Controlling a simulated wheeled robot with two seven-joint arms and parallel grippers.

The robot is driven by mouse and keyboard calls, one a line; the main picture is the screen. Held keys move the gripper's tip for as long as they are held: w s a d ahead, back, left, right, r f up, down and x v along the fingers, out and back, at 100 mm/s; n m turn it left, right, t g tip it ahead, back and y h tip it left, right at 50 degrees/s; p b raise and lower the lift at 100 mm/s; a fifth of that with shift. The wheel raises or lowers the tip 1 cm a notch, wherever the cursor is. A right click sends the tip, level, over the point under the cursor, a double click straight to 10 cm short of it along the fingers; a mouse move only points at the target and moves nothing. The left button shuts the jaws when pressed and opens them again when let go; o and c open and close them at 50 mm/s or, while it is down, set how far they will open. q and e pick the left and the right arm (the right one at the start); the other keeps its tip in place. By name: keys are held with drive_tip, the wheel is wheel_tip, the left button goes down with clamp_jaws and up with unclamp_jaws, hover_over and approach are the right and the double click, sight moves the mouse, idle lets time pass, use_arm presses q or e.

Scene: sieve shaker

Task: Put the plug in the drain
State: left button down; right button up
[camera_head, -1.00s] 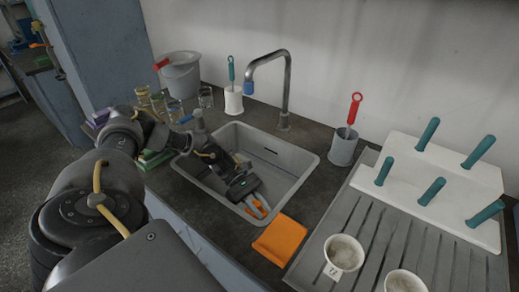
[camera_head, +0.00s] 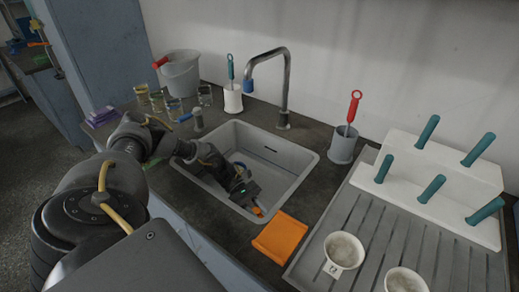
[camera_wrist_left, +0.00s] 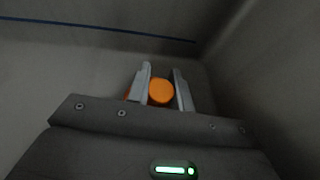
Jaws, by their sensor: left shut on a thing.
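My left gripper (camera_head: 257,208) is low inside the grey sink (camera_head: 283,138), near its front right corner. In the left wrist view, its fingers (camera_wrist_left: 160,92) are shut on the orange plug (camera_wrist_left: 161,91), whose round face shows between them. A small orange patch also shows just left of the left finger. The drain is not visible; I cannot tell where the plug stands relative to it. My right gripper is not in view.
A curved tap (camera_head: 286,85) stands behind the sink. An orange cloth (camera_head: 280,237) lies at its front right. A grey cup (camera_head: 342,146) with a red-handled brush, a draining board (camera_head: 349,209) and white cups (camera_head: 345,250) are to the right. Glasses and a bucket (camera_head: 181,75) are behind left.

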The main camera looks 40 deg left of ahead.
sight(255, 209)
use_arm(q)
drive_tip(key=c, duration=1.2)
unclamp_jaws()
drive_tip(key=shift+c, duration=0.2)
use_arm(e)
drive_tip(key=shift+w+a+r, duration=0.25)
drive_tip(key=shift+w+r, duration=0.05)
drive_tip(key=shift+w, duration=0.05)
use_arm(q)
drive_tip(key=shift+r, duration=0.1)
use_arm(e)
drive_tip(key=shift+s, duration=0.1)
use_arm(q)
drive_tip(key=shift+a+r, duration=0.15)
drive_tip(key=v, duration=0.5)
drive_tip(key=shift+a+b, duration=0.35)
drive_tip(key=shift+v, duration=0.8)
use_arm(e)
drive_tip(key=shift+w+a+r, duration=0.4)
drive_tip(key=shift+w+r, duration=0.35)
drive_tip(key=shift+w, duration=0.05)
use_arm(q)
drive_tip(key=shift+d, duration=0.1)
